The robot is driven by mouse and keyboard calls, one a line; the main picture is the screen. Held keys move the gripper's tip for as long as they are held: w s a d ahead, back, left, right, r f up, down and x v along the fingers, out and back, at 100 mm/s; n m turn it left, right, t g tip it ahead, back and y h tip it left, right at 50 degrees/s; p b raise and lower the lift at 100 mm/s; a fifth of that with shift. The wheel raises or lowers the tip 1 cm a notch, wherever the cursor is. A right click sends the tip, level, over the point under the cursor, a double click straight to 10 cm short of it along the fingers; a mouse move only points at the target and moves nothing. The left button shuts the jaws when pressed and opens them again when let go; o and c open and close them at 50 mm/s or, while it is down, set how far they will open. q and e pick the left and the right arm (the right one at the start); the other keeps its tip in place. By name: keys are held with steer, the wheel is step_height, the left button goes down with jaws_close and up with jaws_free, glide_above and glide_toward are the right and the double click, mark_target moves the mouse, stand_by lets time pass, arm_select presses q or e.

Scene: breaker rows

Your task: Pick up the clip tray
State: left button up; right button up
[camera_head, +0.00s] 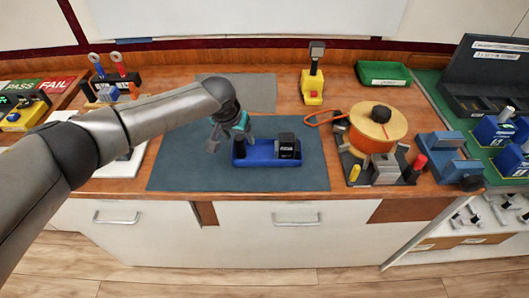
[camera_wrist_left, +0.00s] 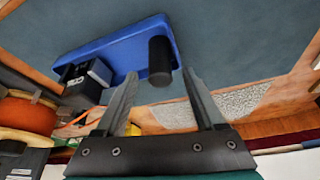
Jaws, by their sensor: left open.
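A blue tray (camera_head: 262,162), which I take to be the clip tray, lies on the dark blue-grey mat (camera_head: 185,170) at the middle of the bench. A black upright post (camera_head: 240,149) stands at its left end and a black block (camera_head: 287,147) sits in its right part. In the wrist view the tray (camera_wrist_left: 120,45) shows with the post (camera_wrist_left: 160,62) in line with the gap between my fingers. My left gripper (camera_head: 228,138) is open and empty at the tray's left end, just by the post; its fingertips also show in the wrist view (camera_wrist_left: 160,75). My right gripper is out of view.
An orange reel (camera_head: 377,128) on a stand is right of the mat. A yellow-based tool (camera_head: 313,88) and a green tray (camera_head: 384,74) stand at the back. A blue fixture (camera_head: 448,157) is further right. The mat's front left is clear.

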arm_select(q)
steer(key=shift+x, duration=1)
jaws_close()
stand_by(0.7)
steer(key=shift+w+r, duration=0.1)
